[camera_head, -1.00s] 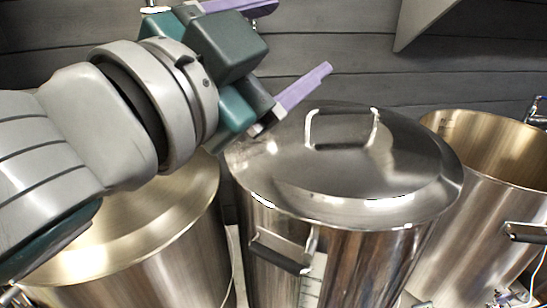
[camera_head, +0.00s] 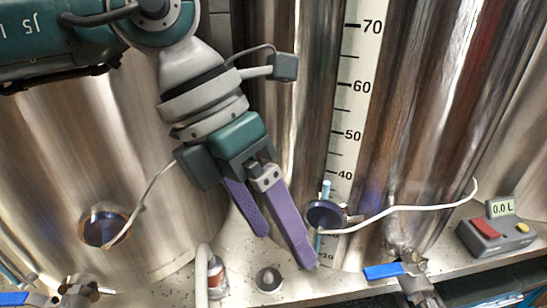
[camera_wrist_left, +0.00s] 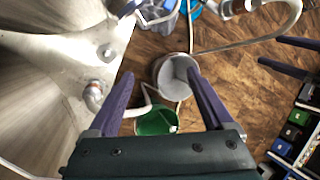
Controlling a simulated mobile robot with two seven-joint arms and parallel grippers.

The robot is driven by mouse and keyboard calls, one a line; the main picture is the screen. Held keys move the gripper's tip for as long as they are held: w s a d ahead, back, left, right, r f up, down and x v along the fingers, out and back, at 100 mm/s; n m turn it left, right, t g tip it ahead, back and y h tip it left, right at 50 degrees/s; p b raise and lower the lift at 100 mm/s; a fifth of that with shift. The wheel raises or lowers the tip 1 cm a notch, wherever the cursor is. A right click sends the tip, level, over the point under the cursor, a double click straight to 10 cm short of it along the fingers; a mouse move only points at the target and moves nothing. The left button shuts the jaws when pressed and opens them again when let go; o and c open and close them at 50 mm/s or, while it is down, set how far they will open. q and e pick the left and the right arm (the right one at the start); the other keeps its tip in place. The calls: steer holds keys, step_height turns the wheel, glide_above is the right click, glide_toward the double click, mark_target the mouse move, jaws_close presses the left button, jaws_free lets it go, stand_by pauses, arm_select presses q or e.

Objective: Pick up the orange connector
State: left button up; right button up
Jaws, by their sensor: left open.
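My left gripper (camera_head: 288,250) is open and empty, its purple fingers pointing down in front of the steel vessels. It also shows in the left wrist view (camera_wrist_left: 158,78), with one finger on each side. A small fitting with an orange-red band (camera_head: 215,272), which looks like the orange connector, stands upright on the speckled ledge, left of the fingers and apart from them. A white hose stands beside it and hides part of it. A fitting with an orange-brown ring shows in the left wrist view (camera_wrist_left: 95,95); I cannot tell surely that it is the same one.
Tall steel vessels (camera_head: 310,90) close off the back. A round metal piece (camera_head: 268,279) lies on the ledge, with blue-handled valves (camera_head: 383,271) nearby. A grey display box (camera_head: 495,236) stands at right. Below are a pale bucket (camera_wrist_left: 170,82) and a green container (camera_wrist_left: 156,121).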

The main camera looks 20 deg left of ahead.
mark_target(212, 270)
arm_select(q)
steer(key=a+f+y+b, duration=0.1)
steer(key=a+f, duration=0.1)
steer(key=a, duration=0.1)
steer(key=w+a+f+y+b, duration=0.1)
steer(key=a+f+y+b, duration=0.1)
steer(key=a+f, duration=0.1)
steer(key=a+f+y+b, duration=0.1)
steer(key=a+f+y, duration=0.1)
steer(key=a, duration=0.3)
steer(key=shift+w+f+n, duration=0.2)
steer(key=shift+f+n, duration=0.05)
steer(key=shift+n, duration=0.15)
steer(key=shift+a+f+b, duration=0.1)
steer(key=shift+f+b, duration=0.2)
steer(key=shift+b, duration=0.15)
steer(key=f+b, duration=0.8)
steer(key=f, duration=0.1)
steer(key=shift+s+f, duration=0.1)
steer(key=shift+s, duration=0.1)
arm_select(e)
step_height(212, 270, down, 15)
steer(key=shift+f, duration=0.2)
arm_select(q)
steer(key=shift+c, duration=0.2)
steer(key=shift+r, duration=0.2)
jaws_close()
